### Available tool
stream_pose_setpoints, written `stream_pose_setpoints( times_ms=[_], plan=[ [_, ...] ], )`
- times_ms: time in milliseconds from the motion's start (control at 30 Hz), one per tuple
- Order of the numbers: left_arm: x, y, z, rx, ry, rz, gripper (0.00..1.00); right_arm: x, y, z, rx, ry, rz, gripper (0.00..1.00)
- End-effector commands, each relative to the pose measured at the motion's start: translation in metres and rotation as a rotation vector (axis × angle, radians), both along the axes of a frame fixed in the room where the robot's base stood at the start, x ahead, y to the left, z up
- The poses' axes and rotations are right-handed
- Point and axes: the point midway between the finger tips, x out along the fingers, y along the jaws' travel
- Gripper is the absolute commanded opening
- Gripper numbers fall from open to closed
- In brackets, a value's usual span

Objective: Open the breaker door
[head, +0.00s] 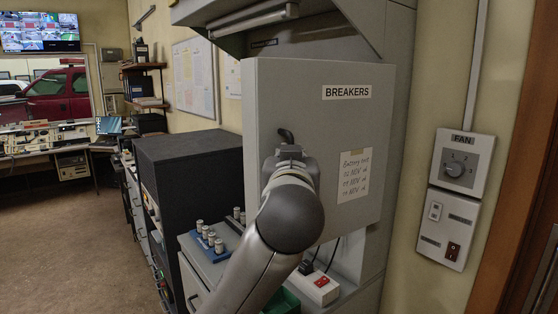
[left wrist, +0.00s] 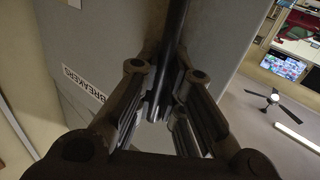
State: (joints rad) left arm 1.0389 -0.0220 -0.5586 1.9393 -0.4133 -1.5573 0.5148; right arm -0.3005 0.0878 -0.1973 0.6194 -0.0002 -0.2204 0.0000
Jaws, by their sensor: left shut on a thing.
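The breaker door (head: 300,95) is a grey panel with a "BREAKERS" label and a handwritten note, in the middle of the head view. I cannot tell whether it stands slightly ajar. Its dark handle (head: 286,135) is near the door's left edge, mostly hidden behind my wrist. My left gripper (head: 288,154) is at the handle, its fingers largely hidden in the head view. In the left wrist view the handle (left wrist: 173,50) is a dark bar running between the fingers of my left gripper (left wrist: 160,105), which is shut on it. My right gripper is not in view.
A blue block (head: 209,246) with metal cylinders stands on the grey ledge below the door. A white power strip (head: 314,287) with a red switch is beneath it. A black cabinet (head: 190,165) stands left. A fan switch (head: 461,164) is on the right wall. Floor is free at left.

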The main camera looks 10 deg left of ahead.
Motion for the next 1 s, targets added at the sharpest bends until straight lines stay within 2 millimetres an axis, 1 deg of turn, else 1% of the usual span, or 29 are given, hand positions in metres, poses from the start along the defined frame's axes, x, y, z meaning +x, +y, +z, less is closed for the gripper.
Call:
stream_pose_setpoints(
  times_ms=[100,200,600,633,700,800,1000],
  plan=[
    [-0.0013,-0.0062,-0.0009,0.005,0.003,-0.005,0.0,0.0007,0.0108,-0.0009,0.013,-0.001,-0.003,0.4],
    [-0.0018,-0.0084,-0.0008,0.005,0.003,-0.005,0.0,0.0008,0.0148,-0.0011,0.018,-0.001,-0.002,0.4],
    [-0.0019,-0.0088,-0.0008,0.006,0.003,-0.005,0.0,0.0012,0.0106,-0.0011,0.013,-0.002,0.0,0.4],
    [-0.0019,-0.0088,-0.0008,0.006,0.003,-0.005,0.12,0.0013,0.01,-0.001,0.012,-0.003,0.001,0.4],
    [-0.0018,-0.0088,-0.0009,0.005,0.003,-0.005,0.21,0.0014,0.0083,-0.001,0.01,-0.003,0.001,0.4],
    [-0.0018,-0.0088,-0.0008,0.004,0.003,-0.005,0.32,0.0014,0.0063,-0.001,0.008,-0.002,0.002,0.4],
    [-0.0018,-0.0087,-0.0008,0.002,0.002,-0.005,0.32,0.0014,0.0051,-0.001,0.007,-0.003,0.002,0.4]
  ],
)
